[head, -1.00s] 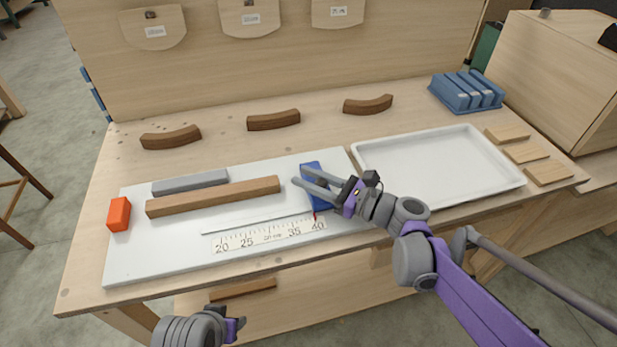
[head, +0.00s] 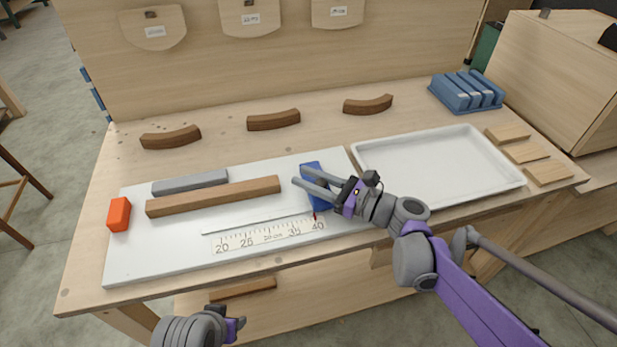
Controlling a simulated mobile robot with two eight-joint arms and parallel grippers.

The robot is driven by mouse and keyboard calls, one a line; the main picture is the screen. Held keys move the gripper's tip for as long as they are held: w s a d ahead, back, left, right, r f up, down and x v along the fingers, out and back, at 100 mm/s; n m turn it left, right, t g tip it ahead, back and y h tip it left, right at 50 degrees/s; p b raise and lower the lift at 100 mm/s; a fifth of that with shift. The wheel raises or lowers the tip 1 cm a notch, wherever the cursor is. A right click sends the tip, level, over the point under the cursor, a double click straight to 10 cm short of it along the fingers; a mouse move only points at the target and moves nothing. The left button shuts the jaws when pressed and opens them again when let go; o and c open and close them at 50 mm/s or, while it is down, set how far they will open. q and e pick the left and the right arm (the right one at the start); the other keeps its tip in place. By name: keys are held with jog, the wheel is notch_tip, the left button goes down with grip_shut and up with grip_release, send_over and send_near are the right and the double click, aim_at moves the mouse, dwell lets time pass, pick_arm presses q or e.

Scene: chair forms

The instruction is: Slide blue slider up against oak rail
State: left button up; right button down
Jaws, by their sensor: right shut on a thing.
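The blue slider (head: 312,169) stands on the white board at the right end of the ruler scale, near the 40 mark. The oak rail (head: 213,196) lies on the board to its left, with a gap between the rail's right end and the slider. My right gripper (head: 305,181) is shut on the blue slider, and its fingers cover part of it. My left gripper (head: 236,327) is at the bottom edge, in front of the table; its fingers hardly show.
A grey bar (head: 190,183) lies behind the rail and an orange block (head: 119,214) stands at its left end. A ruler scale (head: 268,236) lies in front. A white tray (head: 512,181) is at right. Several curved brown pieces (head: 273,120) lie behind the board (head: 150,265).

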jog(key=s+a, duration=0.1)
jog(key=a, duration=0.2)
jog(key=s+a, duration=0.1)
jog(key=a, duration=0.2)
jog(key=s+a, duration=0.1)
jog(key=a, duration=0.2)
jog(key=shift+a, duration=0.25)
jog(key=c, duration=0.6)
grip_release()
jog(key=shift+d, duration=0.1)
jog(key=v, duration=1)
jog(key=shift+s+d+p, duration=0.2)
jog(key=shift+d+p, duration=0.1)
jog(key=shift+p, duration=0.1)
